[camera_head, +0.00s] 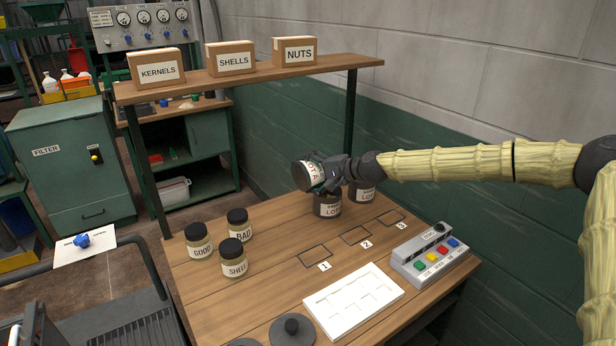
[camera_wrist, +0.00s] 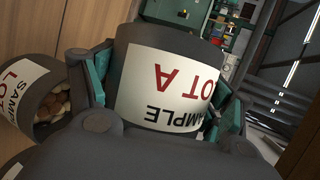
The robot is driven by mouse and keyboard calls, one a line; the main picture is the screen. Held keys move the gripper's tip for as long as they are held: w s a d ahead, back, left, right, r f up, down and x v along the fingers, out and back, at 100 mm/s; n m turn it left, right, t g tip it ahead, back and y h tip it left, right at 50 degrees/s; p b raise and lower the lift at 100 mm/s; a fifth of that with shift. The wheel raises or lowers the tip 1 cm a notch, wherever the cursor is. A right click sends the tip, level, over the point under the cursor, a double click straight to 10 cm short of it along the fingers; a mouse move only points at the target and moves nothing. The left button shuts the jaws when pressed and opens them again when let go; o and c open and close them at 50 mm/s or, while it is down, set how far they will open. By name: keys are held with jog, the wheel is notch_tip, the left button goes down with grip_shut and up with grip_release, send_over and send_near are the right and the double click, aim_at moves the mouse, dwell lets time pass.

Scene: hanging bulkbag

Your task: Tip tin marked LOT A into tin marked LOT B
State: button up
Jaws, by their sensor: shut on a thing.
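The tin marked LOT A (camera_head: 308,174) is in my gripper (camera_head: 328,174), held tilted in the air above the table's back part. In the wrist view the held tin (camera_wrist: 168,82) sits between the teal finger pads of my gripper (camera_wrist: 165,95), its label upside down. Just below it in the head view stands a dark tin (camera_head: 327,208) with a label starting LO. A second such tin (camera_head: 365,194) stands to its right, partly behind my gripper. Their last letters are not readable. The wrist view shows an open tin (camera_wrist: 38,108) with brown nuts or kernels inside.
Jars marked GOOD (camera_head: 199,243), BAD (camera_head: 238,224) and SHELL (camera_head: 233,262) stand at left. A white tray (camera_head: 318,310), grey lid (camera_head: 292,332) and button box (camera_head: 430,258) lie at the front. A shelf (camera_head: 250,72) with labelled boxes spans the back. Outlined squares 1 to 3 are empty.

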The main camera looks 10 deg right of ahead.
aim_at(299, 186)
jog(key=shift+d+f+m+b, duration=0.1)
jog(key=shift+d+m+b, duration=0.15)
jog(key=shift+b, duration=0.95)
jog(key=shift+w+d+m+y+b, duration=0.15)
jog(key=shift+m+y+b, duration=0.3)
jog(key=shift+b, duration=0.65)
jog(key=shift+r+n+p, duration=0.3)
jog(key=shift+r+p, duration=0.05)
jog(key=shift+p, duration=0.4)
